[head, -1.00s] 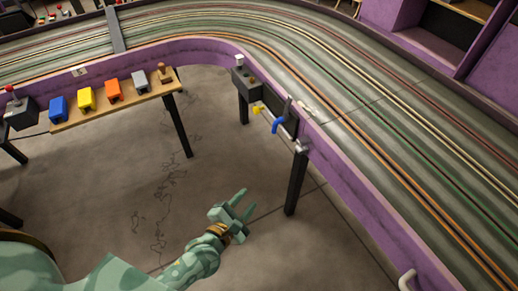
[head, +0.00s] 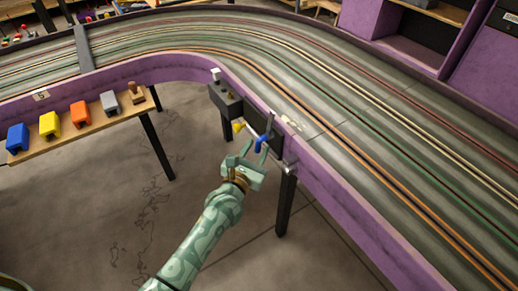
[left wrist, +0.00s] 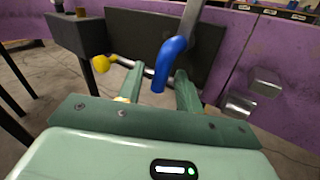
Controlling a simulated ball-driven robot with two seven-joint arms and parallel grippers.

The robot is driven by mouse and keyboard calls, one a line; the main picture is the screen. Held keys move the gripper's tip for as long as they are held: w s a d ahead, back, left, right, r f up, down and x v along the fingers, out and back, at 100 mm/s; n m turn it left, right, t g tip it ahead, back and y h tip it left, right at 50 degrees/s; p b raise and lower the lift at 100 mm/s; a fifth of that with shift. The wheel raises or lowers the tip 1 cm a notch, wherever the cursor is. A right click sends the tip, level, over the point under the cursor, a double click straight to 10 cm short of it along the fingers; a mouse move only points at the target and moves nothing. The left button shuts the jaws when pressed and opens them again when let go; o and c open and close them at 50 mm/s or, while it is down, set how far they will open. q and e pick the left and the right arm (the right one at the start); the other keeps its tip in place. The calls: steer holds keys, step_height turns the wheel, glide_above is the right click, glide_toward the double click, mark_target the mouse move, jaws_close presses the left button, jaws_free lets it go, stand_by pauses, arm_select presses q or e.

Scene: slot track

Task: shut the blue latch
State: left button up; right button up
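The blue latch (head: 262,142) is a bent blue handle on a grey bar at the purple side wall of the track. In the left wrist view the blue latch (left wrist: 170,60) hangs down between my two green fingers, towards the right one. My left gripper (head: 255,152) is open, with its fingers spread on either side of the latch. In the left wrist view the left gripper (left wrist: 155,88) shows no clear contact with the latch. A grey rod with a yellow knob (left wrist: 101,63) runs across behind the fingers. My right gripper is not in view.
A dark box (head: 225,97) with a white knob sits left of the latch. A wooden shelf (head: 68,132) holds blue, yellow, orange and grey blocks. The track (head: 330,120) curves above. A table leg (head: 286,205) stands below right of the latch.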

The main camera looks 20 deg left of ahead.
arm_select(q)
steer(key=shift+w, duration=0.6)
jaws_close()
